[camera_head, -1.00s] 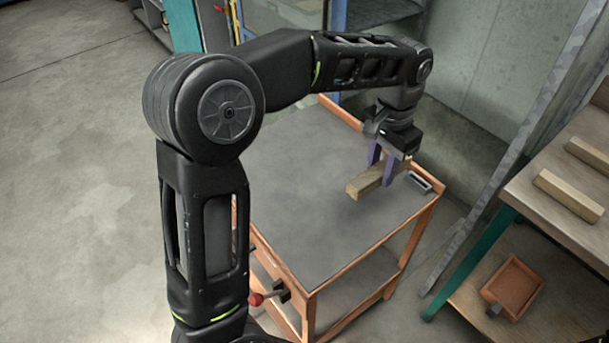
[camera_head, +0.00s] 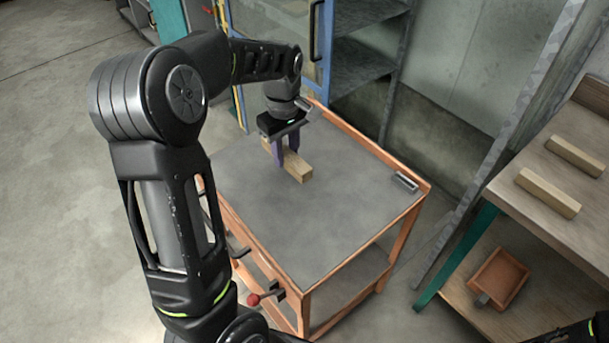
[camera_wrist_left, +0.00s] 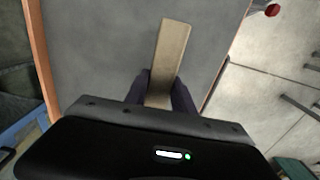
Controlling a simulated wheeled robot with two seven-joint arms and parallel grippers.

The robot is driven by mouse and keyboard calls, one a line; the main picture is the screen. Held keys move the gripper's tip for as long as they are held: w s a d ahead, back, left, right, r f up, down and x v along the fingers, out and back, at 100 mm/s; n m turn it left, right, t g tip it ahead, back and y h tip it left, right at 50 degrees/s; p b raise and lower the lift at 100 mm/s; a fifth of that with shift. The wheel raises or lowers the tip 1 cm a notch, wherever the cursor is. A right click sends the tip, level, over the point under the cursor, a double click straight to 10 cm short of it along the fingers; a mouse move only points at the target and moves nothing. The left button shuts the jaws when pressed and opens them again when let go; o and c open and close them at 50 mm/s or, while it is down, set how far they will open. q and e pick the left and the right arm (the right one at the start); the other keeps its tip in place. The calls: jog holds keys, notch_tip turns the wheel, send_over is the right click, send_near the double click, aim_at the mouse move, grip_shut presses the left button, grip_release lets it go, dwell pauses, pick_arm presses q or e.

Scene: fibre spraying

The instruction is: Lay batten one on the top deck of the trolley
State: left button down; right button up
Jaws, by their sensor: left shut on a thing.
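Batten one, a pale wooden bar (camera_head: 298,168), is between the purple fingers of my left gripper (camera_head: 285,158), over the far left part of the trolley's grey top deck (camera_head: 330,222). The gripper points down and is shut on the batten. In the left wrist view the batten (camera_wrist_left: 171,52) sticks out from between the fingers (camera_wrist_left: 160,92), with the deck (camera_wrist_left: 100,50) beneath. I cannot tell whether the batten touches the deck. My right gripper does not show.
The trolley has an orange rim, a small dark item (camera_head: 405,182) at its far right corner and a red-knobbed lever (camera_head: 254,299) in front. Two more battens lie on the wooden bench (camera_head: 530,222) at right. A blue-framed cabinet (camera_head: 275,40) stands behind. Most of the deck is clear.

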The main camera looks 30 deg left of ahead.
pick_arm(q)
jog(key=shift+f, duration=0.15)
send_over(289, 188)
jog(key=shift+s+f+p, duration=0.1)
jog(key=shift+f+p, duration=0.25)
jog(key=shift+f, duration=2.65)
jog(key=shift+f, duration=0.1)
jog(key=shift+f, duration=1.75)
jog(key=shift+f, duration=0.15)
jog(key=c, duration=1.1)
grip_release()
jog(key=shift+o, duration=0.2)
notch_tip(289, 188, up, 12)
jog(key=shift+r, duration=0.15)
